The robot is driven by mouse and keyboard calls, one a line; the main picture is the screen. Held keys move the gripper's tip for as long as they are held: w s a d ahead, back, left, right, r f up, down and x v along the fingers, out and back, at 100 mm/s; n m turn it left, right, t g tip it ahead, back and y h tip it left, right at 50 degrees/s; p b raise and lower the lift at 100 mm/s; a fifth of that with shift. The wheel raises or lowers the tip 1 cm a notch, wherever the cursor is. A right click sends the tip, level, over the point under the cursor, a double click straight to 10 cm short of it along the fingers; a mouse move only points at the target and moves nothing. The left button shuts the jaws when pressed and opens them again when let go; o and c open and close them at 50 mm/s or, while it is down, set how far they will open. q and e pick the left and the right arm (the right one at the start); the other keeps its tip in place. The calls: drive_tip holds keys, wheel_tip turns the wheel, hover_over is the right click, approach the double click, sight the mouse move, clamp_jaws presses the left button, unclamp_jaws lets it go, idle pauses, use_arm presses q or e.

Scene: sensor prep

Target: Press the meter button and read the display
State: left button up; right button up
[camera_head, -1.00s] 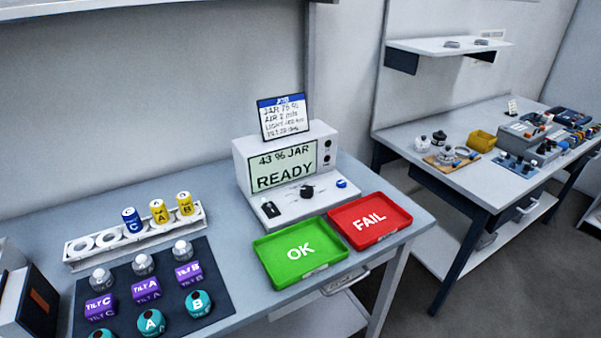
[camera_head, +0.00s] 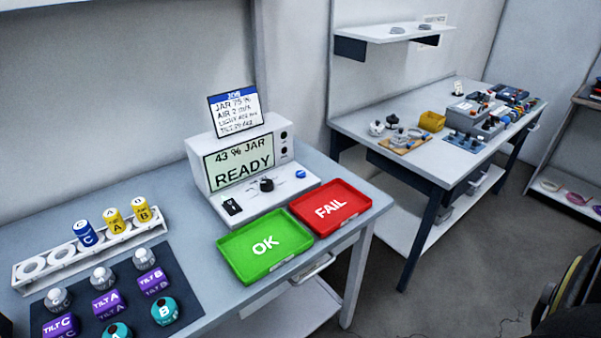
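The white meter (camera_head: 203,148) stands at the back of the near table. Its display (camera_head: 240,163) reads "43 % JAR READY". On its sloped base are a black knob (camera_head: 267,184), a blue button (camera_head: 300,174) and a small black slot or switch plate (camera_head: 231,207). A job card (camera_head: 235,110) on top reads JAR 75 %, AIR 2 m/s, then light and tilt lines too blurred to read surely. Neither of my grippers shows in the view, and nothing touches the meter.
A green OK tray (camera_head: 240,261) and a red FAIL tray (camera_head: 352,205), both empty, lie before the meter. A white rack (camera_head: 30,272) holds blue and yellow cylinders. A dark mat (camera_head: 190,298) carries several sensors. A second table (camera_head: 360,124) stands right, beyond floor space.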

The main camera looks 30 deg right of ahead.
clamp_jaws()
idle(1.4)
